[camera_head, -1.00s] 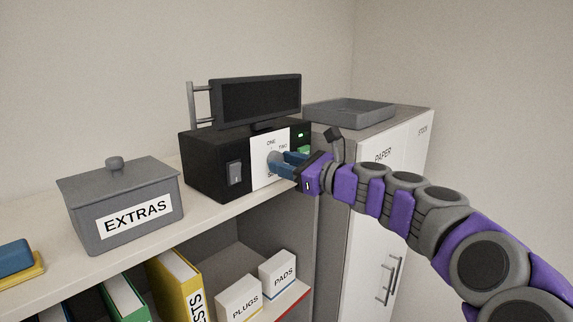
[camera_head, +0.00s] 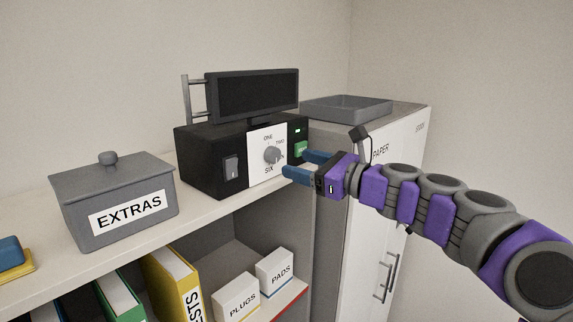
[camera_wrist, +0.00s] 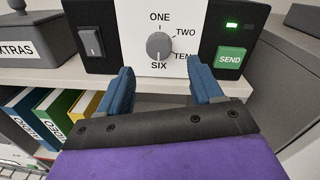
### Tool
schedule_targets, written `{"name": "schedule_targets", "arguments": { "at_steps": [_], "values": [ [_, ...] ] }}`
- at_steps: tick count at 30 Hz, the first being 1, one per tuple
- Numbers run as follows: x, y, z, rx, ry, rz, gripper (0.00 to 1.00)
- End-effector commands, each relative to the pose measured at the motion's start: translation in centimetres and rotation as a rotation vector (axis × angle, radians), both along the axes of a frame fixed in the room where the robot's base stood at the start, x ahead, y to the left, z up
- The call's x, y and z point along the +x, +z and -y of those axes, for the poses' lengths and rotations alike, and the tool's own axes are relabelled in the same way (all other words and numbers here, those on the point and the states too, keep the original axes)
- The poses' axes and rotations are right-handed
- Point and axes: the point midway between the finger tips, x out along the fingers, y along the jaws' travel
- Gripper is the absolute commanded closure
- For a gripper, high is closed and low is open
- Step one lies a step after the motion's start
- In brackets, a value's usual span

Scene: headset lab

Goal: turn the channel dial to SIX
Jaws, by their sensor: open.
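The channel dial (camera_head: 272,155) is a round grey knob on the white front panel of a black box on the shelf. In the wrist view the dial (camera_wrist: 159,46) sits between the labels ONE above, TWO and TEN at the right, and SIX below. I cannot clearly tell where its pointer stands. My gripper (camera_head: 294,163) has blue fingers, open and empty, in front of the panel and apart from the dial. In the wrist view the fingers (camera_wrist: 160,68) are spread left and right, below the dial.
A rocker switch (camera_wrist: 90,43) is left of the panel, a green SEND button (camera_wrist: 230,60) right of it. A dark screen (camera_head: 255,95) stands on the box. The EXTRAS bin (camera_head: 115,200) is at left; a PAPER cabinet (camera_head: 352,215) with a grey tray (camera_head: 347,108) is at right.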

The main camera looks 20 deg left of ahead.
Motion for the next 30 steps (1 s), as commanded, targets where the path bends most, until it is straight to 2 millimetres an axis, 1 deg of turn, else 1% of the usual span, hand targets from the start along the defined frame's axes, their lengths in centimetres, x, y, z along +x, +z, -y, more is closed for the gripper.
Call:
{"name": "schedule_targets", "arguments": {
  "at_steps": [1, 6, 12, 15, 21, 30],
  "values": [
    [-0.4, 0.0, 1.3, 0.002, -0.003, 0.001, 0.34],
    [-1.6, -0.1, 4.8, 0.000, -0.002, 0.001, 0.34],
    [-2.9, -0.1, 8.2, -0.002, -0.001, 0.001, 0.34],
    [-3.3, -0.2, 9.4, -0.003, 0.002, 0.000, 0.34],
    [-3.7, -0.2, 10.4, -0.003, 0.002, -0.001, 0.34],
    [-3.8, -0.2, 10.5, -0.005, 0.003, -0.001, 0.34]
  ]
}}
